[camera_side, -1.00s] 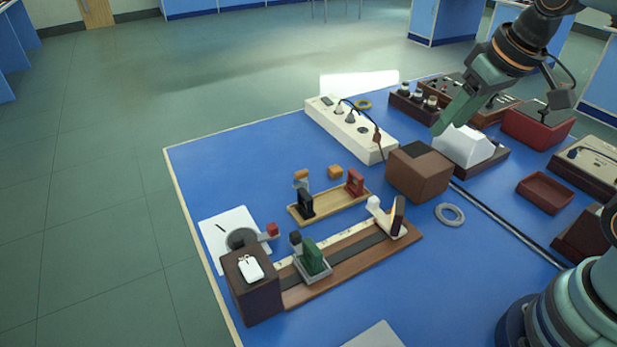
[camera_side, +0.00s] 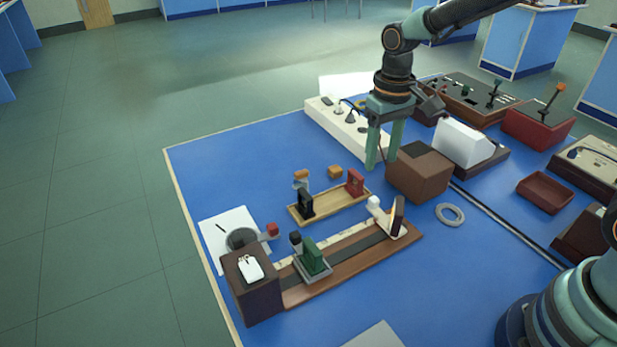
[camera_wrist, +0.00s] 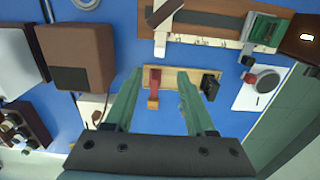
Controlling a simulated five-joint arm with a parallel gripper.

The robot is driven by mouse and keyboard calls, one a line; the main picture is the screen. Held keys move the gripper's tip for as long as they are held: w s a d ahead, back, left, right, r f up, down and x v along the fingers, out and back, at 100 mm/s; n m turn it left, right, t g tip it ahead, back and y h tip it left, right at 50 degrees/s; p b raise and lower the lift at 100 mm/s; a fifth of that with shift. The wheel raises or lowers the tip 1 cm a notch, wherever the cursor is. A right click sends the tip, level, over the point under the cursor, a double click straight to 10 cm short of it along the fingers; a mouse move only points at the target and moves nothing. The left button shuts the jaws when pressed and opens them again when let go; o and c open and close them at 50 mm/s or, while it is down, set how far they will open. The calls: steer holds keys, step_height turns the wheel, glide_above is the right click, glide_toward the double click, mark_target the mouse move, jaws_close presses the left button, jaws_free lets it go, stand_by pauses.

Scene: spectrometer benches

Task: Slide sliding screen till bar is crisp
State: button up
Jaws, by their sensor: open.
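The bench is a long brown board with a dark track (camera_side: 350,258) and pale scale; it also shows at the top of the wrist view (camera_wrist: 205,27). An upright plate with a pale face and dark back (camera_side: 397,217), seemingly the sliding screen, stands at its right end beside a white knob (camera_side: 373,202). A green block (camera_side: 314,256) on a grey carriage stands near the left end, by a dark box (camera_side: 252,290). My gripper (camera_side: 382,164) is open and empty, pointing down beyond the bench; its fingers show in the wrist view (camera_wrist: 160,76). I cannot see any bar image.
A wooden tray (camera_side: 333,210) with a black and a red holder lies behind the bench. A brown box (camera_side: 420,173) stands right of my gripper, and a white power strip (camera_side: 340,125) behind it. A grey ring (camera_side: 449,214) lies right of the bench. Blue tabletop is clear at left.

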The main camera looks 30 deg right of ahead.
mark_target(374, 199)
step_height(374, 199, down, 11)
steer(key=shift+r, duration=0.15)
stand_by(0.4)
jaws_close()
stand_by(1.2)
